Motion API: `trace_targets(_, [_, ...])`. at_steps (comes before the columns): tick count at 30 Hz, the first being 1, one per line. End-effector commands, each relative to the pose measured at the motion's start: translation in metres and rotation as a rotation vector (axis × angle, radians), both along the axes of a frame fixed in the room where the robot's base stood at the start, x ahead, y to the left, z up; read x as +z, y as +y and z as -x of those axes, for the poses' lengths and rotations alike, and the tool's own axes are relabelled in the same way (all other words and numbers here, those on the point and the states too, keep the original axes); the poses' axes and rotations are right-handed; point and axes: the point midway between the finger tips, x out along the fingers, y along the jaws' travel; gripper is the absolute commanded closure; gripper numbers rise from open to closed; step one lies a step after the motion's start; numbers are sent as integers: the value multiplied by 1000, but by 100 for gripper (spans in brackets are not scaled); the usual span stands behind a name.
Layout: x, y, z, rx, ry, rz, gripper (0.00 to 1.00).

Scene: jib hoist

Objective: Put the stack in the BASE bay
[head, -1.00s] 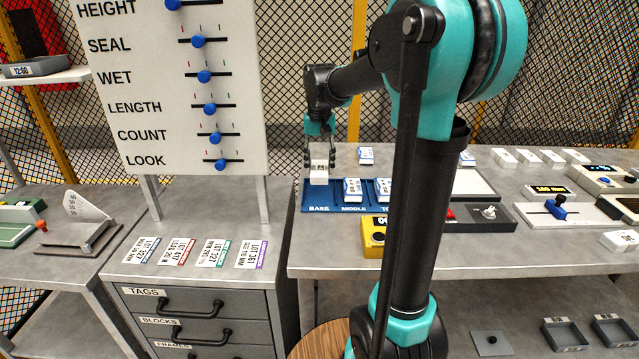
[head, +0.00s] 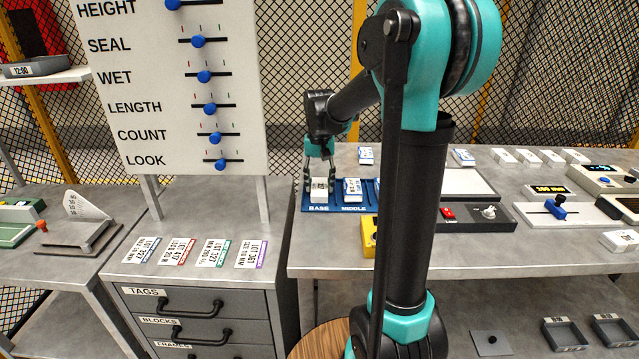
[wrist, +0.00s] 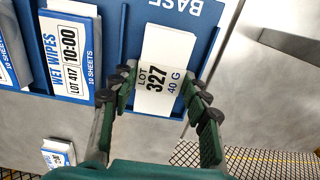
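The stack (head: 319,190) is a white block of sheets. In the wrist view, its label (wrist: 164,75) reads LOT 327, 40 G. It sits in the BASE bay, at the left end of the blue tray (head: 335,209), just behind the word BASE. My gripper (head: 320,182) is above the bay with its fingers spread on either side of the stack. The wrist view shows the fingertips (wrist: 160,86) very near both sides; whether either touches is hard to tell. The bay floor under the stack is hidden.
A wet wipes pack (head: 352,189) stands in the MIDDLE bay. My arm hides most of the tray's right end and part of a yellow box (head: 369,237). Another pack (head: 365,155) lies behind the tray. Lot tags (head: 210,253) lie on the left cabinet.

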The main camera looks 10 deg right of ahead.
Motion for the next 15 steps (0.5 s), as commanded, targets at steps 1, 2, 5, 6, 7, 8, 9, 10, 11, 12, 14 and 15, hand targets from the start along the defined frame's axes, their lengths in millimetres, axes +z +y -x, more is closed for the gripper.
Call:
trace_targets(1, [0,0,0,0,0,0,45])
trace_targets(2, [0,0,0,0,0,0,41])
trace_targets(5, [0,0,0,0,0,0,35])
trace_targets(6, [0,0,0,0,0,0,35])
trace_targets(7, [0,0,0,0,0,0,35])
trace_targets(8, [0,0,0,0,0,0,35])
trace_targets(9, [0,0,0,0,0,0,35])
trace_targets(10, [0,0,0,0,0,0,35])
trace_targets(11, [0,0,0,0,0,0,35])
trace_targets(12, [1,0,0,0,0,0,35])
trace_targets(14, [3,0,0,0,0,0,35])
trace_targets(15, [6,0,0,0,0,0,35])
